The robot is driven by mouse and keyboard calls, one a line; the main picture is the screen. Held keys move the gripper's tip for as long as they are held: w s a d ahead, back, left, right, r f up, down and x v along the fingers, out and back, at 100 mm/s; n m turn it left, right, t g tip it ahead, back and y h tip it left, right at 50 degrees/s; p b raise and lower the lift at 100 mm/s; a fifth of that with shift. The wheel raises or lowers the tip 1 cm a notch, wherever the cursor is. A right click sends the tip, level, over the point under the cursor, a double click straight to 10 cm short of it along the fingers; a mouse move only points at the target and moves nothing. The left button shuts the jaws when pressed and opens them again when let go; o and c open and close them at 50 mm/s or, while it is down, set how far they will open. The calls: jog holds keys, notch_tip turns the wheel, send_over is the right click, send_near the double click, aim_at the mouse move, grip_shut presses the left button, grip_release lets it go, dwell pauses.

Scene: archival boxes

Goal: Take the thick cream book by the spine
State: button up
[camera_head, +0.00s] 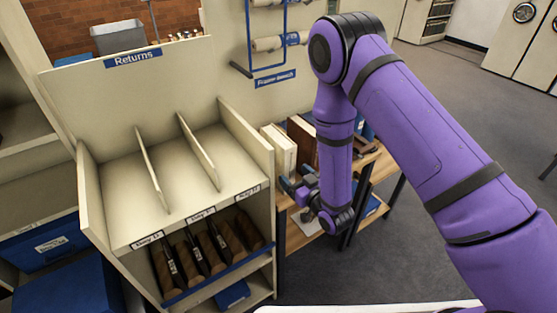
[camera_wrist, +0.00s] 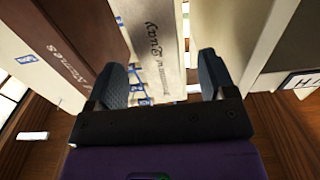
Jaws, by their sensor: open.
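The cream book (camera_wrist: 157,45) shows its spine with dark lettering in the wrist view, upper middle. In the head view a thick cream book (camera_head: 279,150) stands upright on the wooden shelf beside the Returns unit. My gripper (camera_wrist: 163,80) is open, with one blue-grey finger toward each side of the cream spine. Nothing is clamped between the fingers. I cannot tell how deep the fingertips reach along the book. In the head view my gripper (camera_head: 297,188) is in front of the books, partly hidden by my arm.
A brown book (camera_wrist: 75,35) stands left of the cream spine. A pale upright panel (camera_wrist: 262,40) is close to the right finger. The Returns unit (camera_head: 105,85) stands to the left, with several dark volumes in its lower bays. Open carpet (camera_head: 400,250) lies to the right.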

aim_at(278, 160)
jog(key=shift+x, duration=3.25)
jog(key=shift+c, duration=0.4)
jog(key=shift+r, duration=0.1)
grip_shut()
jog(key=shift+r, duration=0.1)
